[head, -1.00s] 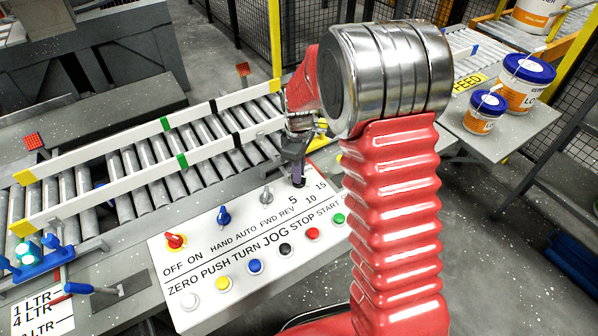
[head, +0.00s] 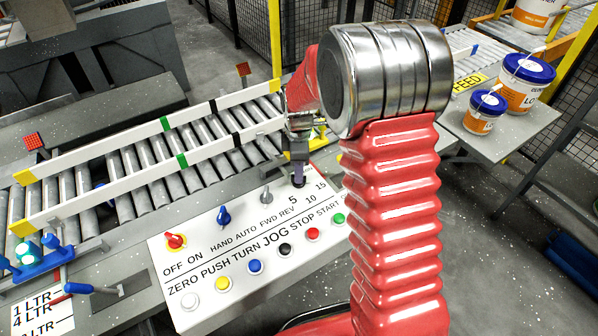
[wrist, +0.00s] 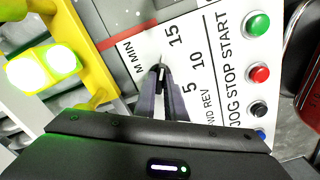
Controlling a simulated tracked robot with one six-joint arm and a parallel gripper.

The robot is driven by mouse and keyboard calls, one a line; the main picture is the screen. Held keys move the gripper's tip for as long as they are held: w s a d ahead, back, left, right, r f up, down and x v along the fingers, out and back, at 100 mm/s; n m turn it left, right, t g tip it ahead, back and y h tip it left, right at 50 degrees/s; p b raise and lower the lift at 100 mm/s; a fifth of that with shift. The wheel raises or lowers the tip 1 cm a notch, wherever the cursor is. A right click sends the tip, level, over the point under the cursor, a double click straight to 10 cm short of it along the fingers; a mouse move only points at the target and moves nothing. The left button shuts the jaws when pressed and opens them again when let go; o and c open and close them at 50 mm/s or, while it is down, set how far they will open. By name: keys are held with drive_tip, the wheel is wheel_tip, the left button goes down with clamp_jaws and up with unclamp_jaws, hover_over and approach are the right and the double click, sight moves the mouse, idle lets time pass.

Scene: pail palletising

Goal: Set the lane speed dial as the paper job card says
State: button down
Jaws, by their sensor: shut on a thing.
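The lane speed dial (head: 298,183) is a small dark knob at the right part of the white control panel (head: 190,262), by the printed numbers 5, 10 and 15. My gripper (head: 298,172) points down onto it with its fingers shut on it. In the wrist view the two fingers of my gripper (wrist: 162,80) close around the dial (wrist: 162,70), between the M MIN print and the numbers. The fingers cover much of the dial, so I cannot tell its setting. I see no paper job card in either view.
A red knob (head: 174,241), a blue knob (head: 224,215) and a grey toggle (head: 266,195) stand left of the dial. Several push buttons, including a green one (wrist: 257,23), line the panel's front. The roller conveyor (head: 140,175) with white rails runs behind.

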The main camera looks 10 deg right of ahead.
drive_tip(key=shift+w+d, duration=0.1)
drive_tip(key=shift+d, duration=0.05)
drive_tip(key=c, duration=1.8)
unclamp_jaws()
wheel_tip(320, 180, up, 14)
drive_tip(key=shift+f, duration=0.15)
